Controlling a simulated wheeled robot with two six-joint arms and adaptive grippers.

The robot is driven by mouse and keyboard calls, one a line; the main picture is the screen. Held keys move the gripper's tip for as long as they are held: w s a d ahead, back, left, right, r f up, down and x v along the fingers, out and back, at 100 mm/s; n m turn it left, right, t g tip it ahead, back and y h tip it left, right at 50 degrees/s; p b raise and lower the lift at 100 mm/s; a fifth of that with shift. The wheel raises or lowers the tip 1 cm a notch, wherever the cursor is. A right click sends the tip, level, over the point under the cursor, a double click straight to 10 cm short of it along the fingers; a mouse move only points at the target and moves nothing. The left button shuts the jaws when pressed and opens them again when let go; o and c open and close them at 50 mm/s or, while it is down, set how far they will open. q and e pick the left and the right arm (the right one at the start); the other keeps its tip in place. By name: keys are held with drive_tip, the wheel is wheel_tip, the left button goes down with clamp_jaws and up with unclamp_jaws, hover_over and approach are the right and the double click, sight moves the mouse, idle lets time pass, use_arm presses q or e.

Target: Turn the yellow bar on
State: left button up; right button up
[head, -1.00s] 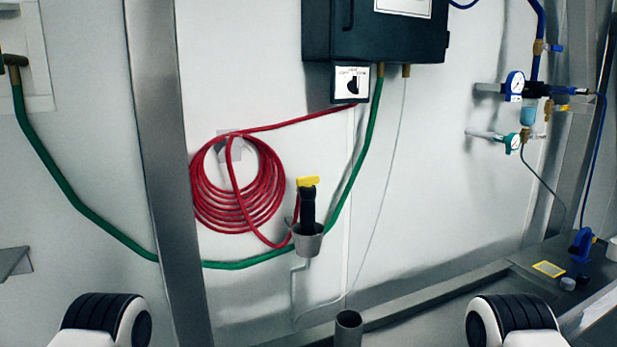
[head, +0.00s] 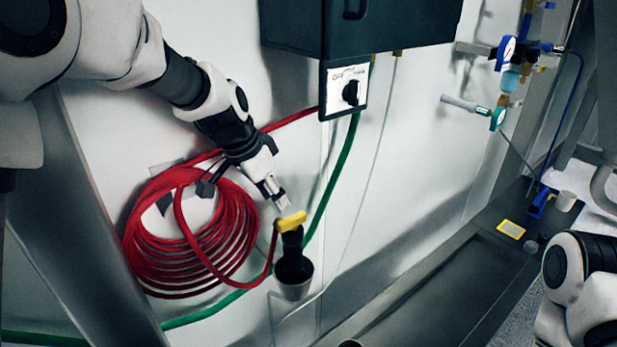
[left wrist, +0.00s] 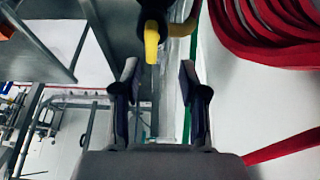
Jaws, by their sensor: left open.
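The yellow bar (head: 291,222) sits on top of a black handle, which stands in a grey cup (head: 294,284) on the wall. My left gripper (head: 280,200) is just above and slightly left of the bar, open and empty. In the left wrist view the yellow bar (left wrist: 152,42) shows end-on just beyond the open fingertips (left wrist: 158,72), slightly left of the middle between them. I see no contact with it. Part of my right arm shows at the lower right of the head view; its gripper is out of view.
A coiled red hose (head: 195,230) hangs behind and left of my left gripper. A green hose (head: 335,180) runs behind the cup. A dark box (head: 360,30) with a black knob (head: 351,92) is above right.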

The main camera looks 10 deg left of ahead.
sight(292, 218)
use_arm(q)
drive_tip(key=d+f+p, duration=0.1)
drive_tip(key=d+f, duration=0.1)
drive_tip(key=shift+w+d+f, duration=0.1)
drive_tip(key=shift+d+f, duration=0.2)
drive_tip(key=shift+d, duration=0.1)
drive_tip(key=f, duration=0.1)
drive_tip(key=w+f, duration=0.2)
drive_tip(key=shift+a+f+p, duration=0.15)
drive_tip(key=shift+f+p, duration=0.2)
drive_tip(key=shift+s+r, duration=0.1)
drive_tip(key=shift+s, duration=0.1)
drive_tip(key=shift+s+d+r, duration=0.1)
drive_tip(key=shift+s+d, duration=0.05)
drive_tip(key=shift+d, duration=0.05)
drive_tip(key=shift+c, duration=1.3)
clamp_jaws()
use_arm(e)
drive_tip(key=shift+s+d+r, duration=0.15)
drive_tip(key=shift+r, duration=0.35)
drive_tip(key=shift+s+d+r, duration=0.15)
drive_tip(key=shift+r, duration=0.3)
